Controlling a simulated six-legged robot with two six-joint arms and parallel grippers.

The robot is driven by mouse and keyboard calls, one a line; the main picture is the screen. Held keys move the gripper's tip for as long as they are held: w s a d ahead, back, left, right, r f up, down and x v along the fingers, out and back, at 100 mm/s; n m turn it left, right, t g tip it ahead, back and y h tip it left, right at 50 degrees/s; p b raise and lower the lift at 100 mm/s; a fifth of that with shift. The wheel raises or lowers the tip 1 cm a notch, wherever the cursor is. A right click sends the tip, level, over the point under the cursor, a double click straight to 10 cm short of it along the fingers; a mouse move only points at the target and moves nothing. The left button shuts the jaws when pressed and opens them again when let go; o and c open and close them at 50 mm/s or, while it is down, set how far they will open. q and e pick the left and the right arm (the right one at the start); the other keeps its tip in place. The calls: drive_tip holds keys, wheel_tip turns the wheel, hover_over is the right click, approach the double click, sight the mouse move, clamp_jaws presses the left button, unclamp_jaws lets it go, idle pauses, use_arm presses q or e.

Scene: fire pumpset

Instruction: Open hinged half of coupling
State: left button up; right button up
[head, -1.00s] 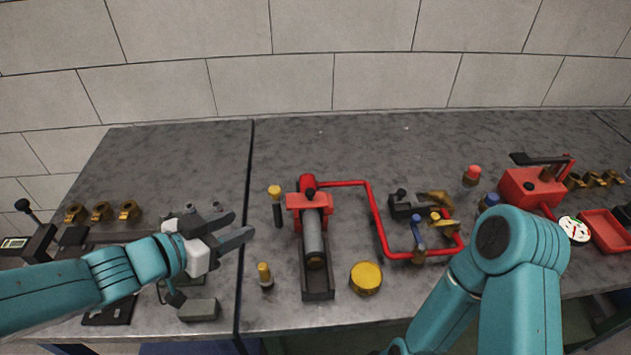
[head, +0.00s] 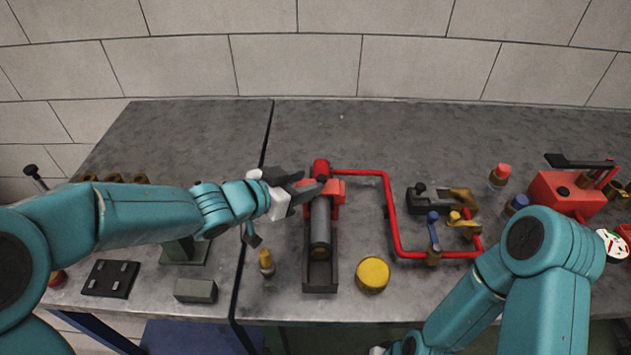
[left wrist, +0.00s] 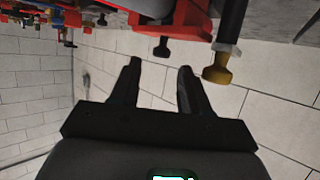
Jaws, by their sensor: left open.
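A brass, curved piece (head: 462,198), which looks like the coupling's hinged half, stands beside a black block (head: 422,197) on the right of the bench. I cannot tell how far it is swung. A red clamp-like bracket (head: 336,193) holds a grey cylinder (head: 320,222) over a dark tray. My left gripper (head: 308,186) is open and empty, at the bracket's left side. In the left wrist view its spread fingers (left wrist: 160,78) are below the red part (left wrist: 180,18) and its black knob (left wrist: 162,47). Contact is unclear.
A red pipe (head: 390,215) runs between the bracket and coupling area. A yellow disc (head: 372,273) and a brass-topped post (head: 266,262) stand in front. A brass-ended dark rod (left wrist: 217,68) is close to my left fingers. The rear bench is clear.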

sight(321, 178)
use_arm(q)
drive_tip(key=x, duration=0.3)
drive_tip(key=shift+w+f, duration=0.1)
drive_tip(key=shift+w+d+f, duration=0.15)
drive_tip(key=shift+w+d, duration=0.05)
drive_tip(key=shift+w, duration=0.1)
drive_tip(key=shift+s+d, duration=0.15)
drive_tip(key=shift+c, duration=0.3)
drive_tip(key=shift+w, duration=0.2)
clamp_jaws()
